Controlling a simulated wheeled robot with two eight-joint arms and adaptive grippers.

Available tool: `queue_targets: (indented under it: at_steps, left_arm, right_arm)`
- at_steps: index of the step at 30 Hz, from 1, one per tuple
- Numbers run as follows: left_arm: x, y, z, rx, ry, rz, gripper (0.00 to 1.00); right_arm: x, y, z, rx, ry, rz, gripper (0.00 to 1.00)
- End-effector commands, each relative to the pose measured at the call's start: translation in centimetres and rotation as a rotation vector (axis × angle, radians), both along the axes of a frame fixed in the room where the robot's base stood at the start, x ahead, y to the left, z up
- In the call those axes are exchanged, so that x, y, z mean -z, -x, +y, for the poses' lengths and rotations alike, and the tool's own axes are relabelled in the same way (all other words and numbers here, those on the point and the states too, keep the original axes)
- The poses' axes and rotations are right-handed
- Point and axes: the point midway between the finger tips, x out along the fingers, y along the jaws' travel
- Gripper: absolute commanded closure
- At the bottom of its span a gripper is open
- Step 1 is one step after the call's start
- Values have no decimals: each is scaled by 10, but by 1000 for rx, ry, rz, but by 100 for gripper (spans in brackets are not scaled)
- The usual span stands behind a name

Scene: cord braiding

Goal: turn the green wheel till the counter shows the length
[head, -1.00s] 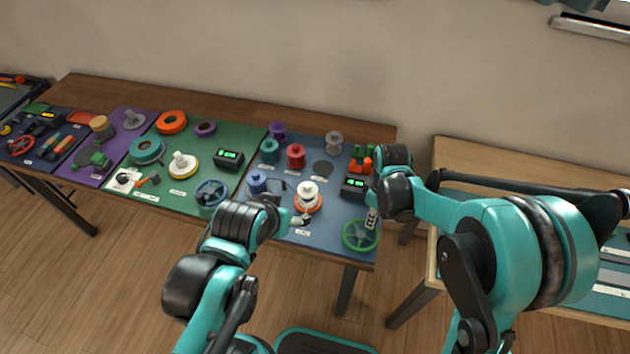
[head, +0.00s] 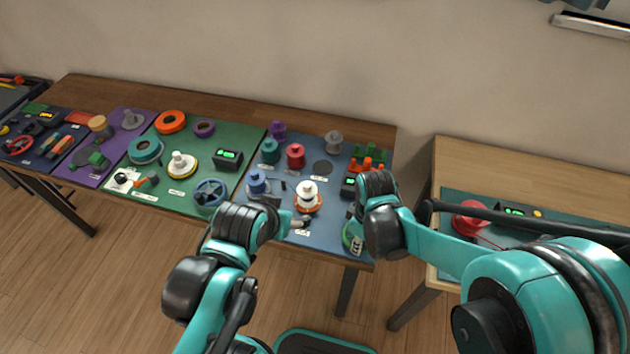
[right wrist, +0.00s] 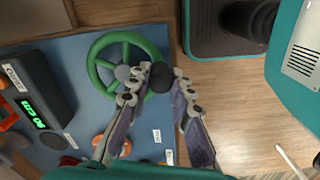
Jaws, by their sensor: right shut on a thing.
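The green wheel (head: 347,238) is at the blue mat's front right corner, mostly hidden behind my right wrist in the head view. In the right wrist view its green rim and spokes (right wrist: 97,58) show clearly. My right gripper (right wrist: 160,75) is shut on the wheel's dark crank knob (right wrist: 161,79) at the rim. The counter (right wrist: 38,92) is a dark box with lit green digits, too small and turned to read surely. It also shows in the head view (head: 349,188), partly covered. My left gripper (head: 302,222) is by the white spool; its jaws are unclear.
A white spool (head: 308,189) on an orange base stands left of the wheel. Orange and green parts (head: 368,158) stand behind the counter. The table's front edge is close to the wheel.

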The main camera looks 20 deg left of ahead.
Motion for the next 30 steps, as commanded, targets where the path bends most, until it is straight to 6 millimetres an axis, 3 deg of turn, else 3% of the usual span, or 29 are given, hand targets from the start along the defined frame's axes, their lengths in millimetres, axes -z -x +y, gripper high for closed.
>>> queue_targets:
  at_steps: [17,23,30]
  left_arm:
    - [0,0,0,0,0,0,29]
    - [0,0,0,0,0,0,29]
    - [-2,0,0,0,0,0,29]
  right_arm:
    - [1,1,6,-2,-2,2,100]
    - [0,-2,20,-2,-2,2,100]
    - [1,-19,44,-1,-2,0,100]
